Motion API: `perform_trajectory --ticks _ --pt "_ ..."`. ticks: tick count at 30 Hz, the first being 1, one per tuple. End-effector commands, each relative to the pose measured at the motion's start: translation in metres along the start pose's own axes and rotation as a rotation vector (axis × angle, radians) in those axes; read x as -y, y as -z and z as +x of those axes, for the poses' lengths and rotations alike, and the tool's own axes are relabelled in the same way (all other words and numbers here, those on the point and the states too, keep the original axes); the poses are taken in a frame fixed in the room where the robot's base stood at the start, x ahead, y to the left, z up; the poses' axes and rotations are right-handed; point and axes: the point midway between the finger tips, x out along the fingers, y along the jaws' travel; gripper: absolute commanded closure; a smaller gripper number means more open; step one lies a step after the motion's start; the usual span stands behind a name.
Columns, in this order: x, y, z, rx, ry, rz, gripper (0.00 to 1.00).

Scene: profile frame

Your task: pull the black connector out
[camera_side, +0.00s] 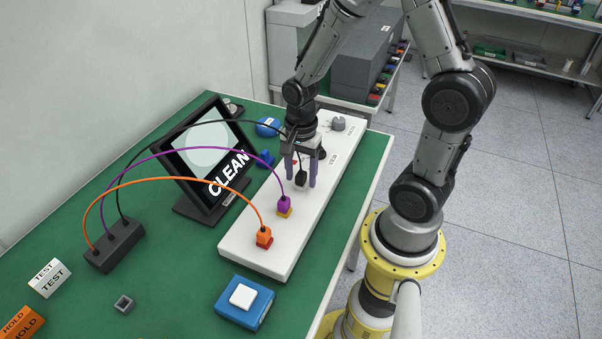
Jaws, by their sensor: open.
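The black connector (301,179) stands at the white board (258,222), at the end of a black cable (215,123). My gripper (301,180) points down over it, with one purple-grey finger on each side. The fingers are open; whether either one touches the connector cannot be told from here. The connector's lower end is partly hidden by the fingers. A purple connector (284,206) and an orange connector (264,236) sit in the same board, nearer the front.
The cables run to a dark block (114,246) on the green table (178,265). A tilted screen reading CLEAN (205,155) stands left of the board. A blue box with a white button (243,301) lies in front. A grey knob (338,123) is at the board's far end.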

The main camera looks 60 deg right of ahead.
Motion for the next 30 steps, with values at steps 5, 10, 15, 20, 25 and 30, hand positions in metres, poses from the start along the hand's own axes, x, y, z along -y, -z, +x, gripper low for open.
perform_trajectory --ticks 5,10,15,20,25,30 --pt "-0.0002 -0.0001 0.0012 0.000 0.000 0.000 0.40" --pt "-0.0002 0.0000 0.0010 0.000 0.000 0.000 0.53" --pt "-0.0001 0.0000 0.0009 0.000 0.000 0.000 0.83" --pt "-0.0001 0.0000 0.0008 0.000 0.000 0.000 1.00" --pt "0.0000 0.0000 0.0006 0.000 0.000 0.000 1.00" --pt "0.0002 0.0000 -0.0016 0.000 0.001 0.000 1.00"
